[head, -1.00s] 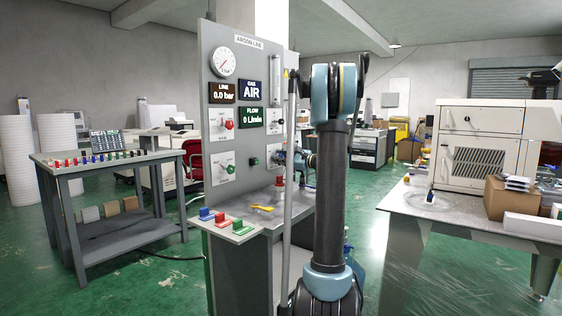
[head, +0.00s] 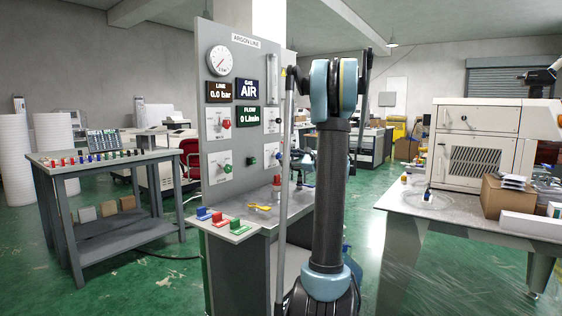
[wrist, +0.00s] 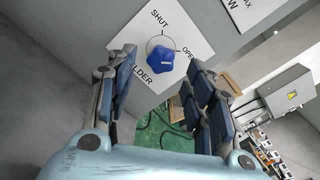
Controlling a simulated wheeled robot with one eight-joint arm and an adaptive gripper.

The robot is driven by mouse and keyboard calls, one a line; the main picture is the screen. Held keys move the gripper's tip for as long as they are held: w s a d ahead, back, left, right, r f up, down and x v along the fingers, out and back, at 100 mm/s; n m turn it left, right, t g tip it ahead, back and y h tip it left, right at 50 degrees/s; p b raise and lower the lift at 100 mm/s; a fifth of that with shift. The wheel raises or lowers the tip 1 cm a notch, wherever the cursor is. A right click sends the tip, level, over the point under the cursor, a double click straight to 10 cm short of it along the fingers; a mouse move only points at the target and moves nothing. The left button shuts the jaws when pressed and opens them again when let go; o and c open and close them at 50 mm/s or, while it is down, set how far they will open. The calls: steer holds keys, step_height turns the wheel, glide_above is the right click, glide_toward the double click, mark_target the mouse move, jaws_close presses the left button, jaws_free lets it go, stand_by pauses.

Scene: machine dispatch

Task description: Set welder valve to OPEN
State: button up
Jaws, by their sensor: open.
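The welder valve is a blue lobed knob (wrist: 160,60) on a white plate (wrist: 186,24) with the words SHUT and OPEN and a partly hidden label ending in "LDER". In the wrist view the knob's pointer direction is too small to tell. My gripper (wrist: 161,74) is open and empty, its two dark blue padded fingers spread to the left and right of the knob. The knob shows between the fingertips; I cannot tell whether they touch it.
The grey ARGON LINE panel (head: 246,55) carries a gauge (head: 219,60), displays, and a red knob (head: 226,124). Its shelf holds a yellow wrench-like piece (head: 258,206) and coloured blocks. A dark table (head: 84,166) stands left, a machine bench (head: 395,203) right. Green floor lies between.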

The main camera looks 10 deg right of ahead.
steer(key=shift+v, duration=3.1)
